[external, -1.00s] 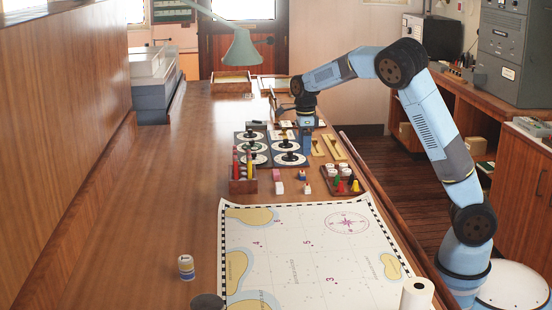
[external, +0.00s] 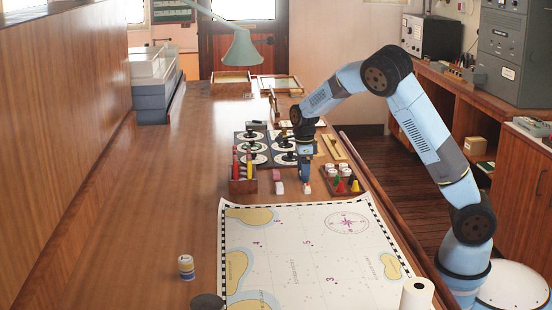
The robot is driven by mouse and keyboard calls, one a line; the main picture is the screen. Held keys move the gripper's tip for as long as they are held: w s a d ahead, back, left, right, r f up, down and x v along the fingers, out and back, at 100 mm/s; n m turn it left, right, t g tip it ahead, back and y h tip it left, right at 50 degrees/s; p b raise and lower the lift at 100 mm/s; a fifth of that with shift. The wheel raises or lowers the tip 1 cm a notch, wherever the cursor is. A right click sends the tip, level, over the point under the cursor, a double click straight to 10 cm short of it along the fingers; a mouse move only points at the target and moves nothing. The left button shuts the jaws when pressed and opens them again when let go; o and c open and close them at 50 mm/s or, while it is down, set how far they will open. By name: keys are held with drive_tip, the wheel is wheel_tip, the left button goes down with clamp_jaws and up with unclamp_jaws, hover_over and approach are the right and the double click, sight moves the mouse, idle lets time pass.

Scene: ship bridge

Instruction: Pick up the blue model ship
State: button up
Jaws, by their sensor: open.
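My gripper (external: 305,179) points down over the group of small pieces at the chart's far edge, near the table's right side. Its jaws are open, but the fingertips are small and hard to make out. No blue model ship can be told apart clearly here. The spot where a small blue-and-orange piece showed earlier is covered by my gripper. A small white piece (external: 307,189) shows just below the fingertips. I cannot tell whether the jaws are around or above any piece.
A wooden holder with red and yellow sticks (external: 243,185) stands to the left. A tray of coloured pieces (external: 342,182) is close on the right. Dial panels (external: 251,158) lie behind. The chart (external: 300,260) fills the front; the table's left side is mostly clear.

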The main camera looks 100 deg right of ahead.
drive_tip(key=c, duration=1)
drive_tip(key=shift+r, duration=0.15)
drive_tip(key=shift+r, duration=0.3)
wheel_tip(320, 180, up, 2)
drive_tip(key=shift+r, duration=0.25)
drive_tip(key=s+a+r, duration=0.8)
drive_tip(key=s+r, duration=0.1)
drive_tip(key=s, duration=0.2)
drive_tip(key=shift+a+r, duration=0.25)
drive_tip(key=shift+r, duration=0.1)
